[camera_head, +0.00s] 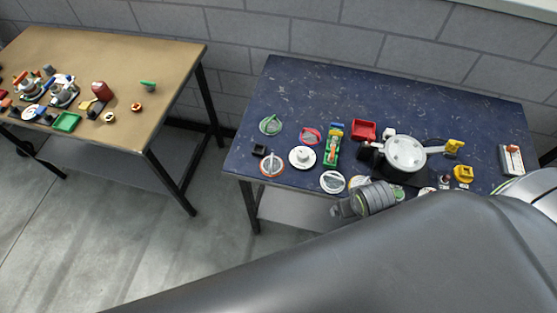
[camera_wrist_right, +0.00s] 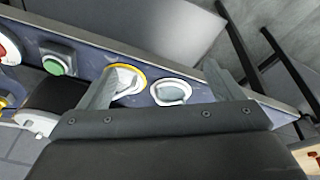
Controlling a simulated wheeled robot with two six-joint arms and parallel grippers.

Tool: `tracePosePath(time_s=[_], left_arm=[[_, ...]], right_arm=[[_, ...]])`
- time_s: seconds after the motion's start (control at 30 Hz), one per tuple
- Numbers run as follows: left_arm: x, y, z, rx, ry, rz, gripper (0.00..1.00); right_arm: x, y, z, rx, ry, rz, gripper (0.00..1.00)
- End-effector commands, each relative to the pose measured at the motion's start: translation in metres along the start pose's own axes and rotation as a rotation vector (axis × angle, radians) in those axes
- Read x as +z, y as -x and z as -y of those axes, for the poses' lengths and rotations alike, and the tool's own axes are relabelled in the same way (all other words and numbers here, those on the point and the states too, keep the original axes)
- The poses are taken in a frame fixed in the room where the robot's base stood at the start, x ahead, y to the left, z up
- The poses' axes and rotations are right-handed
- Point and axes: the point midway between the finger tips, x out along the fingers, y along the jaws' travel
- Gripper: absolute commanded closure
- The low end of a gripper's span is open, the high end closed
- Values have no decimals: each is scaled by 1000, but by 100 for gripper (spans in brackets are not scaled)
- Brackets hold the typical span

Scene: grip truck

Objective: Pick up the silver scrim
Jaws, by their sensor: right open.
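The silver scrim (camera_head: 332,181), a round disc with a pale rim and grey mesh, lies flat near the front edge of the blue table. In the right wrist view a pale-rimmed grey scrim (camera_wrist_right: 171,92) appears between the fingers, closer to the right one. My right gripper (camera_wrist_right: 158,68) is open and empty, with its fingers spread over the table edge; the left finger overlaps a yellow-rimmed scrim (camera_wrist_right: 130,77). Contact cannot be told. In the head view my grey wrist sits right of the silver scrim. My left gripper is not in view.
On the blue table (camera_head: 390,100) are a green-rimmed scrim (camera_head: 271,125), red-rimmed scrims (camera_head: 272,167), a white disc (camera_head: 302,158), a red tray (camera_head: 363,131) and a large lidded grey device (camera_head: 405,154). The back is clear. A tan table (camera_head: 140,60) stands left.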

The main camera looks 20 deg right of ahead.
Motion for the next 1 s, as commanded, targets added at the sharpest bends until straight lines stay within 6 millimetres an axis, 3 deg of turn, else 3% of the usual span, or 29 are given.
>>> tracePosePath(time_s=[0.1,0.23,0.47,0.7,0.9,1.0], left_arm=[[2,10,-5,7,3,5,64],[2,15,-4,7,3,5,64],[0,16,3,-2,-1,3,64],[-3,16,4,-4,-2,-2,64],[-3,16,4,-4,-2,-2,64],[-4,16,4,-3,-2,-3,64]], right_arm=[[-16,39,2,-5,-18,-14,13],[-38,62,12,-19,-65,-2,13],[-81,57,39,-45,-150,55,13],[-149,50,88,-75,-240,143,13],[-208,64,136,-70,-299,228,13],[-226,73,152,-62,-314,255,13]])
